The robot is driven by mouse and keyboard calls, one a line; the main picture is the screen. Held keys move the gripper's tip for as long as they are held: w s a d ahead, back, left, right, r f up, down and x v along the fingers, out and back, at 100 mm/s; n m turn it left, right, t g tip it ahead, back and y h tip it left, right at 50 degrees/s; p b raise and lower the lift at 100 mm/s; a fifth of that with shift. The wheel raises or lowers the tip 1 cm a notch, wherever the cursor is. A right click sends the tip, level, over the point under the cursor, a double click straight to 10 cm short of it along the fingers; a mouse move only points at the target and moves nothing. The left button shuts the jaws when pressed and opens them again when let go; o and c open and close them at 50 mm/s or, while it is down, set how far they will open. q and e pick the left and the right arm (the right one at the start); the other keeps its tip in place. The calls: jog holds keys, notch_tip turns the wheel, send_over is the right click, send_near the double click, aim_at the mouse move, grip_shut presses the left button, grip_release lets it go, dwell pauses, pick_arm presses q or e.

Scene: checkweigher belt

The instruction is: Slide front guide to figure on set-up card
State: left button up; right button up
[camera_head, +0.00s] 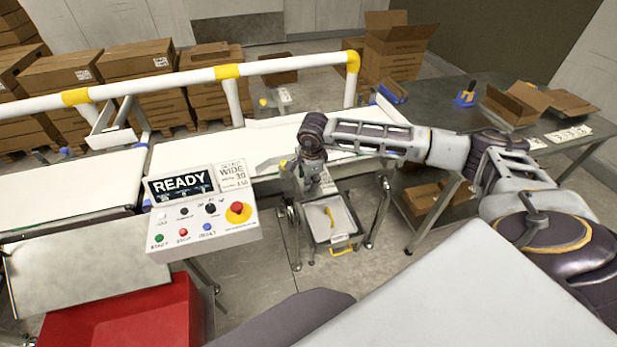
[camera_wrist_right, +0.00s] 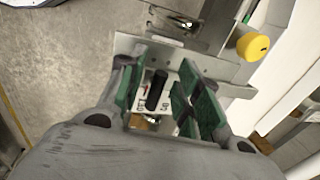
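The set-up card (camera_head: 233,176) stands beside the READY display; its large word reads WIDE, and the smaller figures are hard to read. My right gripper (camera_head: 312,184) is at the front edge of the white belt (camera_head: 335,133). In the right wrist view, its green-padded fingers (camera_wrist_right: 168,93) are open on either side of an upright black peg (camera_wrist_right: 157,88), with gaps visible. Behind the peg is a metal bracket (camera_wrist_right: 205,65), apparently part of the front guide. A white scale plate (camera_wrist_right: 186,128) with partly hidden figures lies below. My left gripper is not in view.
A yellow knob (camera_wrist_right: 252,45) sticks out beside the bracket. The control panel (camera_head: 205,226) with several buttons stands left of my right gripper. A grey tray (camera_head: 330,219) is below it. A white and yellow rail (camera_head: 290,64) runs behind the belt.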

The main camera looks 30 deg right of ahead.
grip_shut()
jog(key=shift+w, duration=0.1)
jog(key=shift+w+d+b, duration=0.25)
jog(key=shift+w+b, duration=0.65)
jog(key=shift+b, duration=0.1)
jog(key=shift+o, duration=0.3)
grip_release()
